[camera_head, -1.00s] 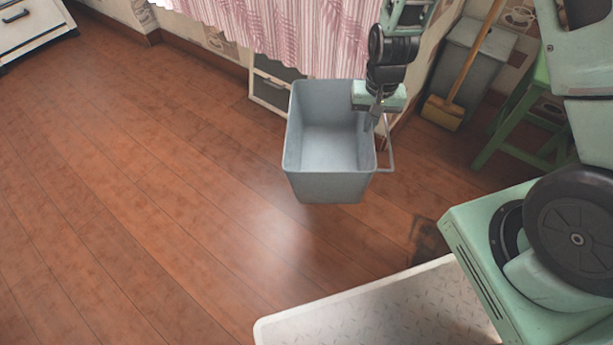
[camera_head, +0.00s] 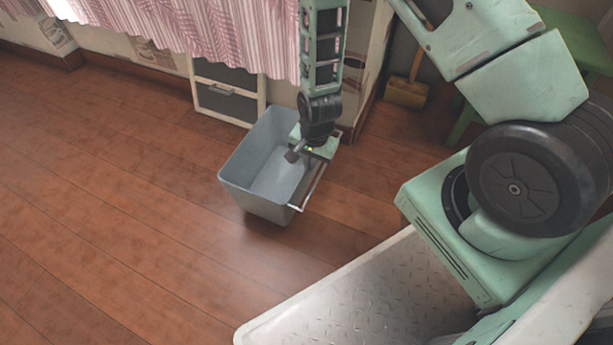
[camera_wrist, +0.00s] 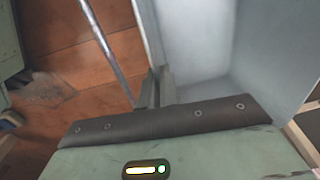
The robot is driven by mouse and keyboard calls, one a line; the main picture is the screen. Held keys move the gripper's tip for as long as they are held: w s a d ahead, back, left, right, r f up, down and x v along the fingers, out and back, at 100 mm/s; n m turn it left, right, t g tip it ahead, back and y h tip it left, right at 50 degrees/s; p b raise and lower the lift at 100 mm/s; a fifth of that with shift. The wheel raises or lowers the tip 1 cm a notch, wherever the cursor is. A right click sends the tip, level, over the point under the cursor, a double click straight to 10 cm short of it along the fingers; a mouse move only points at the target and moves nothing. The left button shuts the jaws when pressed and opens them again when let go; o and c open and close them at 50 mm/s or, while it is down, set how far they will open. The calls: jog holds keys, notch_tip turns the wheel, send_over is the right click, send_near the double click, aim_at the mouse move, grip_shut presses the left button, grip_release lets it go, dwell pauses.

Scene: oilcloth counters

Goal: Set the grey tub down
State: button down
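The grey tub (camera_head: 240,187) is an open, empty, box-shaped bin with a bar handle (camera_head: 314,186) on its right side. It is upright, low over the wooden floor or on it; I cannot tell whether its base touches. My gripper (camera_head: 294,155) is at the tub's right rim, pointing down. In the wrist view my gripper's fingers (camera_wrist: 153,90) are close together on the wall of the tub (camera_wrist: 200,40), with the bar handle (camera_wrist: 108,48) to their left. The tub's underside is hidden.
A white-framed cabinet (camera_head: 226,103) under a pink striped curtain (camera_head: 200,30) stands just behind the tub. A broom (camera_head: 407,92) and a green stool (camera_head: 575,42) are at the back right. The wooden floor (camera_head: 100,200) to the left is wide and clear.

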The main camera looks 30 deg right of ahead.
notch_tip(320, 180, down, 4)
jog(key=shift+f+b, duration=0.1)
jog(key=shift+b, duration=0.95)
jog(key=c, duration=2)
grip_release()
jog(key=shift+f, duration=0.15)
jog(key=o, duration=0.4)
jog(key=shift+c, duration=0.2)
